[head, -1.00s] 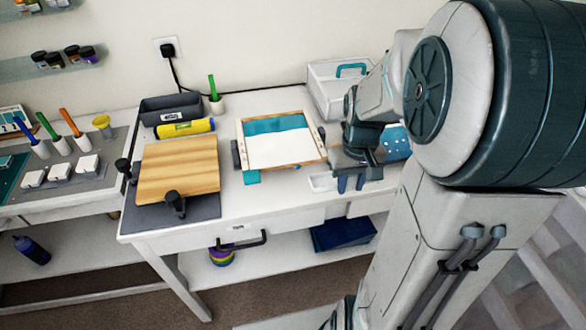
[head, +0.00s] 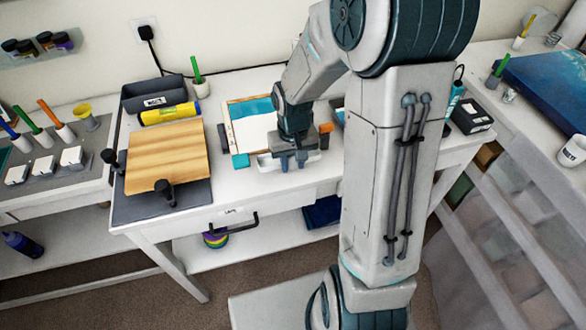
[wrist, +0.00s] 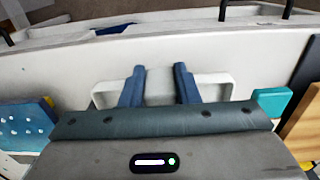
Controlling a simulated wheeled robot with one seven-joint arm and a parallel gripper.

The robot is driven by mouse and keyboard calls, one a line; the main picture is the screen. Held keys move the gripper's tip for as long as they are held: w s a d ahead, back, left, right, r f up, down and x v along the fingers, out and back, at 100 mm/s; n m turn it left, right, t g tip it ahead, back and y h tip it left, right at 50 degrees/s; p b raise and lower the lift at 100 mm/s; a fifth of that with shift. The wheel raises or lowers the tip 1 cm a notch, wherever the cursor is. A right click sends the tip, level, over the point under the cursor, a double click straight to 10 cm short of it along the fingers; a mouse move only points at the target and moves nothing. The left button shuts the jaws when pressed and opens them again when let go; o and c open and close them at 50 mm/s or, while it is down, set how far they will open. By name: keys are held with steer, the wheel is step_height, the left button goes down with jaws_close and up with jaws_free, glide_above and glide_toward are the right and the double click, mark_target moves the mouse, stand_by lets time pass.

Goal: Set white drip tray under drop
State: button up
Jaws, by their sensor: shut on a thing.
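The white drip tray (head: 266,164) is a shallow white piece near the front of the table. My gripper (head: 292,163) is shut on it. In the wrist view the tray's pale rim (wrist: 103,94) shows on both sides of my blue fingers (wrist: 160,85). A panel (head: 252,131) with a teal band and a white area lies behind the tray, partly hidden by my arm. A teal drop (head: 240,160) hangs at its front left edge, left of the tray. The drop also appears right of my gripper in the wrist view (wrist: 272,100). The tray's height above the table is unclear.
A wooden board (head: 166,157) on a dark base with clamps stands to the left. A grey bin (head: 160,94) and yellow tube (head: 169,114) lie behind it. An orange-topped item (head: 325,130) is close right of my gripper. Table front left of the tray is clear.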

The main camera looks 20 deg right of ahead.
steer(key=shift+f, duration=1.9)
steer(key=shift+f, duration=0.1)
steer(key=o, duration=1)
steer(key=shift+c, duration=0.2)
step_height(320, 180, up, 12)
steer(key=s+r+t, duration=0.3)
steer(key=s+r, duration=0.6)
steer(key=s, duration=0.5)
steer(key=shift+s+r+t, duration=0.15)
steer(key=shift+s+t, duration=0.05)
steer(key=shift+t, duration=0.2)
